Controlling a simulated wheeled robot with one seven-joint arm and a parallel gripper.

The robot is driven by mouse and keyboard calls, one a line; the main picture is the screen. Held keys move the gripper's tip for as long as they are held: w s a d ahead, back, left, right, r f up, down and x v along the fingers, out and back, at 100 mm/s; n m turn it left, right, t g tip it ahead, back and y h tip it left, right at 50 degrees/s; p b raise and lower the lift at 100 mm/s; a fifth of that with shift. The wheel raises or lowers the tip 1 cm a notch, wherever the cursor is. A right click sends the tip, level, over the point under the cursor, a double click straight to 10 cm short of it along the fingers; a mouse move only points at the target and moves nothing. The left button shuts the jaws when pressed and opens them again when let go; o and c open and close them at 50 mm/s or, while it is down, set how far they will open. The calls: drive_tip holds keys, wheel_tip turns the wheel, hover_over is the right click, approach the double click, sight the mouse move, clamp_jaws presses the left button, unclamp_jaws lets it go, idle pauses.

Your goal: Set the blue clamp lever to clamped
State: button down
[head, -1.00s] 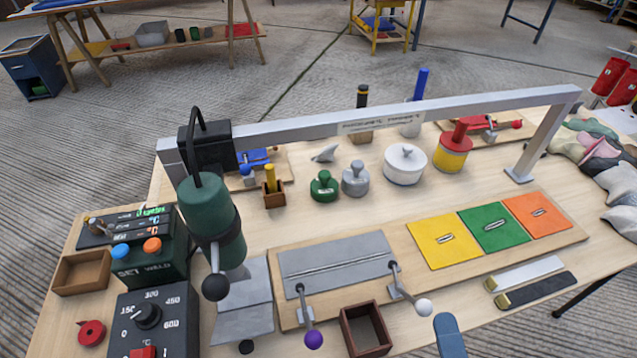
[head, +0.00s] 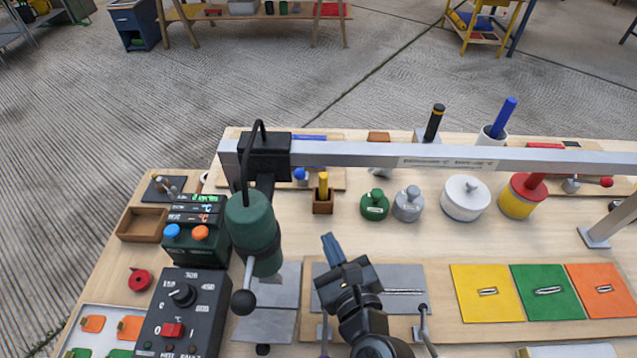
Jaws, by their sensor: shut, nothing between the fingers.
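The blue clamp (head: 310,138) lies at the back of the table, on a wooden board behind the metal crossbeam. The beam hides its middle. A blue ball knob (head: 301,174), apparently the end of its lever, shows just below the beam, right of the green press head. The lever's bar and its exact angle are hidden. My gripper (head: 331,243) is shut and empty. It appears over the grey plate at the front middle, well in front of the blue clamp and apart from it.
The crossbeam (head: 390,154) spans the table between the front and the blue clamp. The green press head (head: 250,225) hangs left of my gripper. A wooden holder with a yellow stick (head: 323,190), a green weight (head: 374,205) and a grey weight (head: 408,204) stand near the clamp.

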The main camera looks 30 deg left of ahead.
drive_tip(key=b+x, duration=0.1)
drive_tip(key=x, duration=0.9)
drive_tip(key=shift+w+a+b, duration=0.1)
drive_tip(key=shift+w+b, duration=0.1)
drive_tip(key=shift+b, duration=0.2)
drive_tip(key=shift+w+a+r+p, duration=0.3)
drive_tip(key=shift+a+r+p, duration=0.4)
drive_tip(key=shift+a+r, duration=0.2)
drive_tip(key=shift+w+a+r, duration=0.25)
drive_tip(key=shift+a, duration=0.2)
drive_tip(key=r+p, duration=0.1)
drive_tip(key=w+a+r+p, duration=0.1)
drive_tip(key=shift+w+r+p, duration=0.25)
drive_tip(key=shift+p, duration=0.05)
drive_tip(key=shift+d+f, duration=0.1)
